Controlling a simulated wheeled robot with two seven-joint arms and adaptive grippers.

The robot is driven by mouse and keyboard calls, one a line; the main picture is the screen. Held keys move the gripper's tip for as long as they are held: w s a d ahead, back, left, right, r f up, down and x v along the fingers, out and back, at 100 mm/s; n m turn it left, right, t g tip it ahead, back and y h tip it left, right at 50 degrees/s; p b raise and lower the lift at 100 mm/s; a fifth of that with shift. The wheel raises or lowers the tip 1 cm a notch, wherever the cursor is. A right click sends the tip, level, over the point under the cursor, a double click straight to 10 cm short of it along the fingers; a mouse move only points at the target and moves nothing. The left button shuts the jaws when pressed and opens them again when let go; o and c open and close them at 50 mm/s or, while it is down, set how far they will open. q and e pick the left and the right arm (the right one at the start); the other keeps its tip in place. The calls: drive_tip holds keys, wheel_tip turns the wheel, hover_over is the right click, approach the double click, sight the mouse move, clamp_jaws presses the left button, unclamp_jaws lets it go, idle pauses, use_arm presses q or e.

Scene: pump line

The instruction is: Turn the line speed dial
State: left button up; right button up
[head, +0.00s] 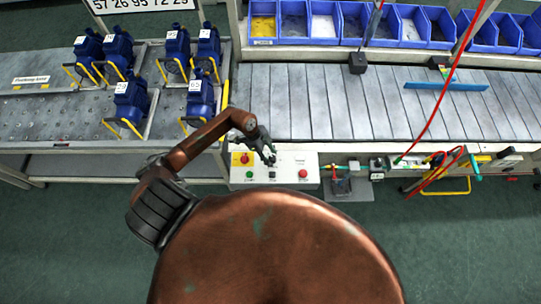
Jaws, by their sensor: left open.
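A white control panel (311,182) is fixed at the front edge of the conveyor, in the middle of the head view. It carries a red knob on a yellow plate at upper left, a green button (249,174), a small dark control (272,175) and a red button (303,173). I cannot tell which control is the line speed dial; it may be hidden behind my gripper. My left gripper (268,156) is open, over the upper middle of the panel. Whether it touches anything is unclear. My right gripper is not in view.
The slatted conveyor (300,105) is mostly bare, with a teal bar (446,86) at right. Several blue pumps (131,98) stand on the left table. Blue bins (325,24) line the back. A red hose (444,90) hangs at right; tools lie along the front edge.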

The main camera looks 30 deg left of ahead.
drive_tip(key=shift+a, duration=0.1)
use_arm(q)
drive_tip(key=c, duration=0.5)
clamp_jaws()
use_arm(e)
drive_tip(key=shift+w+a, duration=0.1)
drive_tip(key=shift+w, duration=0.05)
